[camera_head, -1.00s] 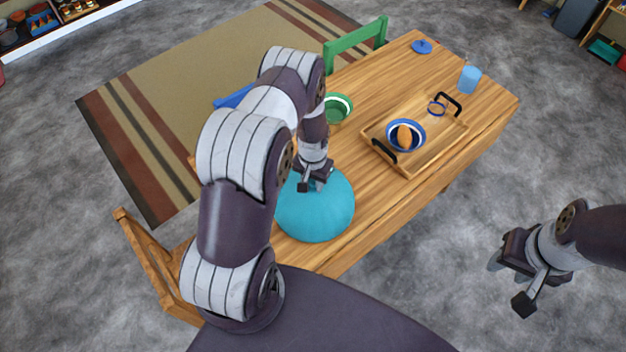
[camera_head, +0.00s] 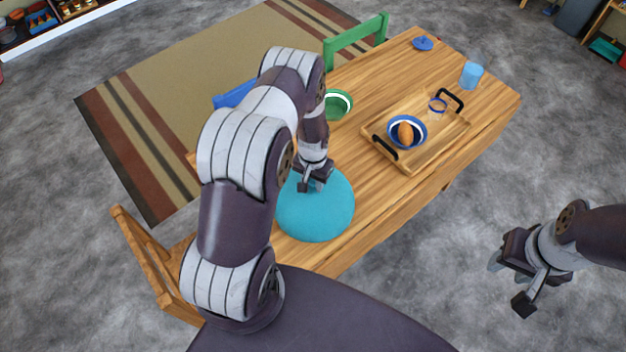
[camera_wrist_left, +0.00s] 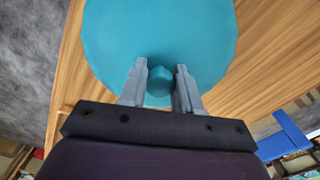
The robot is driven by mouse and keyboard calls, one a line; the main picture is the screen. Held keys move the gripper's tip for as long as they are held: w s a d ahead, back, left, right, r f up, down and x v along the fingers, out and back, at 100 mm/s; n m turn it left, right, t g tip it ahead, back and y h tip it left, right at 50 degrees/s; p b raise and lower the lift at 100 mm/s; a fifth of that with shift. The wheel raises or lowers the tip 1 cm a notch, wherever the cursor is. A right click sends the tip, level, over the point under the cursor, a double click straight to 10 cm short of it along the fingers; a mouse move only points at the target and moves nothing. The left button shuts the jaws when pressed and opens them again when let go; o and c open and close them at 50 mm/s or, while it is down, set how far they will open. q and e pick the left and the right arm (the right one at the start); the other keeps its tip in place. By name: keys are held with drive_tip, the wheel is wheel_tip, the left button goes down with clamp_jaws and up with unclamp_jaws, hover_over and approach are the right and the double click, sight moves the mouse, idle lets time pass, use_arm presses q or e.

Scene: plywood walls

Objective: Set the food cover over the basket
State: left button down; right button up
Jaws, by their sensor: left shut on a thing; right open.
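The teal dome-shaped food cover (camera_head: 322,217) is at the near end of the wooden table. It fills the upper part of the left wrist view (camera_wrist_left: 160,35). My left gripper (camera_head: 312,184) is on top of the cover, its fingers (camera_wrist_left: 160,77) closed on the cover's small knob (camera_wrist_left: 160,82). I cannot tell whether the cover rests on the table or hangs just above it. My right gripper (camera_head: 508,283) is open and empty, off to the right of the table.
A green bowl (camera_head: 343,103) is beyond my left arm. A wooden tray (camera_head: 432,148) with black handles holds a blue-and-white bowl (camera_head: 392,130). A blue cup (camera_head: 471,75) and blue lid (camera_head: 423,43) stand farther back. Chairs flank the table, one wooden (camera_head: 145,255).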

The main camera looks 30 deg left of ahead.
idle(0.3)
use_arm(q)
drive_tip(key=c, duration=0.7)
unclamp_jaws()
wheel_tip(320, 180, up, 13)
drive_tip(key=b, duration=0.3)
drive_tip(key=shift+f, duration=0.2)
